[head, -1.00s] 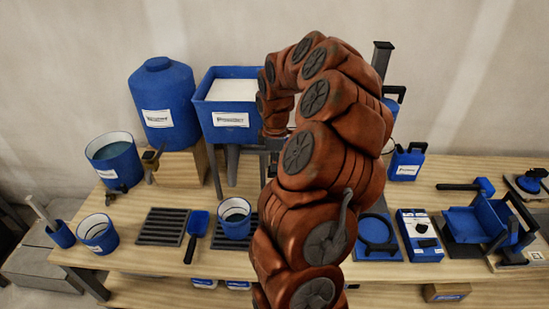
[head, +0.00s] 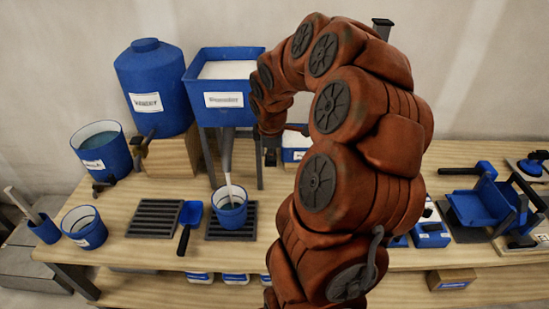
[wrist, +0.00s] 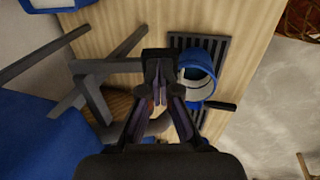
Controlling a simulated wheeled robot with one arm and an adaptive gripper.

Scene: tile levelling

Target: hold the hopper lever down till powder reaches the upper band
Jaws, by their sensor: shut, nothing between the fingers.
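The blue hopper (head: 226,105) stands on dark legs, with white powder (head: 227,69) in its top. A pale stream (head: 228,168) runs from its spout into a blue bucket (head: 232,216) on a slatted grate (head: 247,233). The bucket also shows in the wrist view (wrist: 212,75). I cannot make out the bands or the powder level inside it. My gripper (head: 270,157) is shut and empty, pointing down just right of the hopper's spout. In the wrist view its fingers (wrist: 158,88) are together, left of the bucket. The lever is not clearly visible; my arm and gripper cover that area.
A blue water tank (head: 155,90) stands on a wooden block left of the hopper. A blue bucket (head: 100,155), a smaller pail (head: 84,229), a second grate (head: 154,218) and a blue scoop (head: 190,215) are left of the filling bucket. Hopper legs (wrist: 90,95) stand close to my gripper.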

